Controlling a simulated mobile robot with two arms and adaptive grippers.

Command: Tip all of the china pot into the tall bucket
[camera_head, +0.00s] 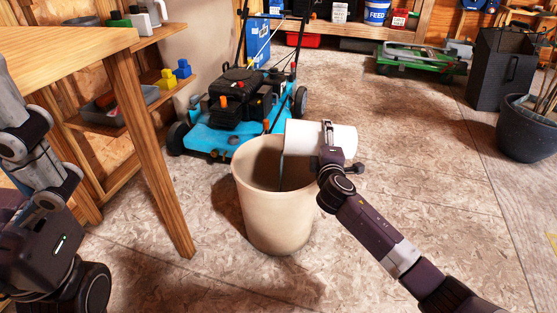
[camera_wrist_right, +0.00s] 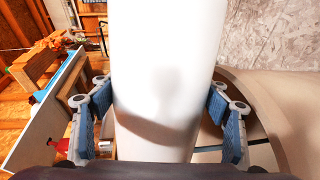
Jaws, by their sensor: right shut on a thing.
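The white china pot (camera_head: 315,138) lies tipped on its side above the right part of the tall bucket (camera_head: 272,212), its mouth end to the left over the opening. A thin grey-blue stream (camera_head: 282,172) runs from its mouth down inside the bucket. The cream bucket stands upright on the floor; its bottom inside is hidden. My right gripper (camera_head: 330,158) is shut on the pot; in the right wrist view, blue pads (camera_wrist_right: 160,115) flank the white wall, and the bucket rim shows at right. My left arm shows at the left edge, but its gripper is not visible.
A blue lawn mower (camera_head: 235,110) stands right behind the bucket. A wooden table (camera_head: 60,42) with a leg reaching the floor is at left, beside shelves. A dark plant pot (camera_head: 525,130) is at far right. The floor right of the bucket is clear.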

